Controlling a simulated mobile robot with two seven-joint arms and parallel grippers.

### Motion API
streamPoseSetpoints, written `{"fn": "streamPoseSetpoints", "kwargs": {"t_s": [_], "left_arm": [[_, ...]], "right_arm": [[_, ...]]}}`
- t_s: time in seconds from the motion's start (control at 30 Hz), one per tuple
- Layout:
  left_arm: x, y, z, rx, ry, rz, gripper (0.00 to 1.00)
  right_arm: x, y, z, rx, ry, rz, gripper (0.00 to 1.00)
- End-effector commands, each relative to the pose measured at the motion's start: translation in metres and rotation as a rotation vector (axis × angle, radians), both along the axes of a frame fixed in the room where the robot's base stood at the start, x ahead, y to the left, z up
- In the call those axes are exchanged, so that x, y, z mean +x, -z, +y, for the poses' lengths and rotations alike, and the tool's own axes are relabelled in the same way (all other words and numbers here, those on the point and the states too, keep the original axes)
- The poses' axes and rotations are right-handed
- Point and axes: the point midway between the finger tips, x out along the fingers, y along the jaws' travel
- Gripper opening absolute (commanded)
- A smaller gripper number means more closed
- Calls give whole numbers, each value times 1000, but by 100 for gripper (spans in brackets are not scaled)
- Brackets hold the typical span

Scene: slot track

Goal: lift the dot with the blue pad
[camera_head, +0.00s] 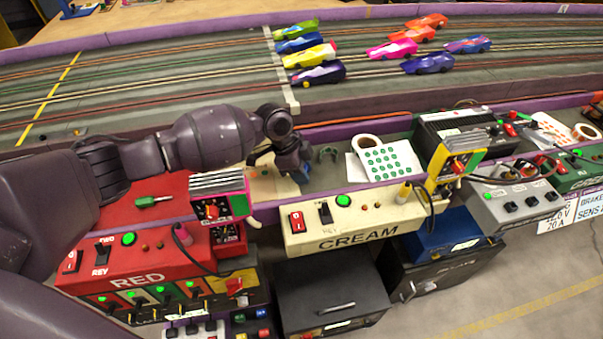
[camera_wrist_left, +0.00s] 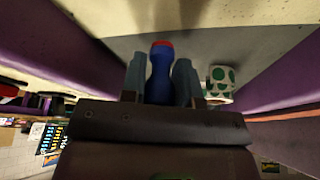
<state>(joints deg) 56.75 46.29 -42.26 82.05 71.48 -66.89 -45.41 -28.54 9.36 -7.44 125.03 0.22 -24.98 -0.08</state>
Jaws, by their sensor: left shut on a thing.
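My left gripper (camera_head: 297,168) is above the cream station's bench, left of the dot sheet. In the left wrist view its two grey-blue fingers are closed on a blue, waisted thing (camera_wrist_left: 159,78) with a red end. Whether this is the blue pad's tool, I cannot tell; no separate pad face shows. A white sheet with green dots (camera_head: 383,160) lies on the bench right of the gripper, apart from it. My right gripper is not in view.
A cream control box (camera_head: 350,222) stands in front of the bench. A red box (camera_head: 135,262) is at left. A yellow-framed device (camera_head: 455,165) stands right of the sheet. Several toy cars (camera_head: 310,55) sit on the track behind.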

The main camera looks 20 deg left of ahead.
Motion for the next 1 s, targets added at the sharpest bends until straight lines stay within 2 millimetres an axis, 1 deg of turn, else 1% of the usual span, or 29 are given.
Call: {"fn": "streamPoseSetpoints", "kwargs": {"t_s": [0.03,0.8,1.0], "left_arm": [[1,-8,0,-1,0,-6,5],[1,-58,0,-1,-1,-5,5],[0,-59,0,-1,0,-1,5]], "right_arm": [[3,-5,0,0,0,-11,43],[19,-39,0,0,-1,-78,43],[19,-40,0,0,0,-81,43]]}}
